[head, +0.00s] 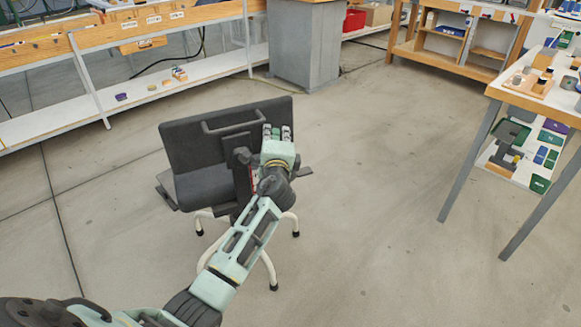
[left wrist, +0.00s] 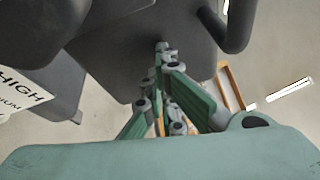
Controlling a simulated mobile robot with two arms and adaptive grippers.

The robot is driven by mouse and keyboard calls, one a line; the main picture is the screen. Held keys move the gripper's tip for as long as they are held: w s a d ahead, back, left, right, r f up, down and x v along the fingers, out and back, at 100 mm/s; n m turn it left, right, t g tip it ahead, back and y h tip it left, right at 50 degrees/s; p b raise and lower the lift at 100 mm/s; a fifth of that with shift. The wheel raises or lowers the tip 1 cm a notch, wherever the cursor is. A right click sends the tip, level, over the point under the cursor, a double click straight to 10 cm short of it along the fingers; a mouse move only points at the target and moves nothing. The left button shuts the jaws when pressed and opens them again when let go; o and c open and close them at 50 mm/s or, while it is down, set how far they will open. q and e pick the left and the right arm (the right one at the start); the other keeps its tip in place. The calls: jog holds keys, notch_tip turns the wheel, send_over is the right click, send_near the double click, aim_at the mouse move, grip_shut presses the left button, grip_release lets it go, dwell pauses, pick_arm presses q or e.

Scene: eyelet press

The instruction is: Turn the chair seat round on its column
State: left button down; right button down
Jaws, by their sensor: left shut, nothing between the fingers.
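The dark grey office chair stands on the floor in the middle of the head view, its backrest (head: 190,140) toward me and its seat (head: 205,187) partly showing behind and below. White legs (head: 203,216) with dark feet show under it. My left gripper (head: 276,133) is at the right part of the backrest, by the bar-shaped handle (head: 232,118). In the left wrist view the green fingers (left wrist: 165,100) are close together with nothing held, in front of a dark chair panel (left wrist: 135,50). Whether they touch it is unclear. The chair's column is mostly hidden by my arm. My right gripper is out of view.
A long bench with a white lower shelf (head: 45,118) runs along the left. A grey cabinet (head: 305,50) stands behind the chair. A table (head: 530,104) with parts stands at the right. A wooden shelf unit (head: 460,57) is at the back. The floor right of the chair is clear.

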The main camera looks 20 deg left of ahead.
pick_arm(q)
jog(key=shift+a+f, duration=0.15)
jog(key=shift+a, duration=0.7)
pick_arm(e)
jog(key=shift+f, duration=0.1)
pick_arm(q)
jog(key=d, duration=0.1)
jog(key=s+d, duration=0.1)
jog(key=shift+s+d+f, duration=0.15)
jog(key=shift+d, duration=0.25)
jog(key=shift+s+d+p, duration=0.1)
jog(key=shift+s+d, duration=0.15)
jog(key=shift+d, duration=0.35)
jog(key=shift+s+d+p, duration=0.1)
jog(key=shift+s+d, duration=0.1)
jog(key=shift+d, duration=0.45)
jog(key=shift+s+d+p, duration=0.1)
jog(key=shift+s+d, duration=0.15)
jog(key=shift+d, duration=0.35)
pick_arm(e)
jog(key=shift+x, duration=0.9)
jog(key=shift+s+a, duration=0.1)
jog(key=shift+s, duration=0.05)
